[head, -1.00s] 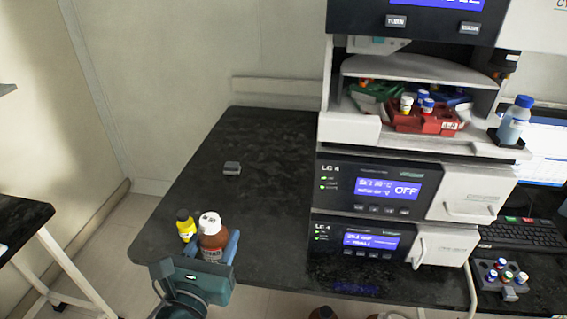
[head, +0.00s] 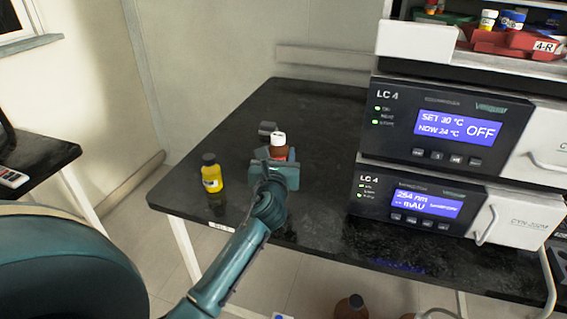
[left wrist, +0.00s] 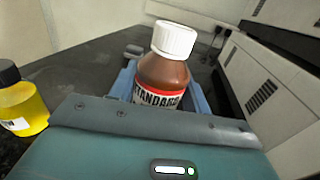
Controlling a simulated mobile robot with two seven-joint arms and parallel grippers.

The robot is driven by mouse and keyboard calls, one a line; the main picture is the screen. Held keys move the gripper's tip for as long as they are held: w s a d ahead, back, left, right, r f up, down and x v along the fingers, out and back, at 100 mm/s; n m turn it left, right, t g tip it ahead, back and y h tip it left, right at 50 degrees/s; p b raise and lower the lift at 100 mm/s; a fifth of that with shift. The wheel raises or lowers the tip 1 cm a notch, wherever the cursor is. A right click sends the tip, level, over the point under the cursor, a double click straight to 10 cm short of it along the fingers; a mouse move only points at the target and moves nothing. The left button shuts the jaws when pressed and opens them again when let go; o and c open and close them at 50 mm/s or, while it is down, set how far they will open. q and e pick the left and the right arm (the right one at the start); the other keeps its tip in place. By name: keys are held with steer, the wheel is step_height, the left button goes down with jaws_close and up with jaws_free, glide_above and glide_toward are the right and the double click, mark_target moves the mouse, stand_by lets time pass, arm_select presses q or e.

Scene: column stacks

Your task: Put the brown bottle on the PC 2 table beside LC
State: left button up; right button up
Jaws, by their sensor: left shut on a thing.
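The brown bottle (head: 279,151) has a white cap and a red-and-white label; it stands upright over the black table (head: 318,125). My left gripper (head: 277,160) is shut on it from the front. In the left wrist view, the brown bottle (left wrist: 162,72) sits between the blue fingers of the left gripper (left wrist: 160,92), its lower part hidden behind the gripper body. I cannot tell whether its base touches the table. The LC 4 stack (head: 448,170) stands on the right of the same table, apart from the bottle. My right gripper is not in view.
A yellow bottle (head: 211,178) with a black cap stands left of the gripper, near the table's left edge. A small grey object (head: 267,128) lies just behind the brown bottle. The tabletop between the bottle and the LC stack is clear.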

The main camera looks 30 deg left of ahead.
arm_select(q)
step_height(320, 180, down, 4)
steer(key=shift+r+b, duration=0.25)
steer(key=shift+b, duration=0.35)
step_height(320, 180, down, 3)
steer(key=shift+f+b, duration=0.2)
steer(key=shift+b, duration=0.75)
steer(key=shift+f, duration=0.2)
steer(key=shift+r, duration=0.15)
steer(key=shift+f, duration=0.2)
steer(key=o, duration=1.1)
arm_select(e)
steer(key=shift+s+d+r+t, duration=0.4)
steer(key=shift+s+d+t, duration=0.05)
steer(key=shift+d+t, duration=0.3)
arm_select(q)
steer(key=shift+r, duration=0.1)
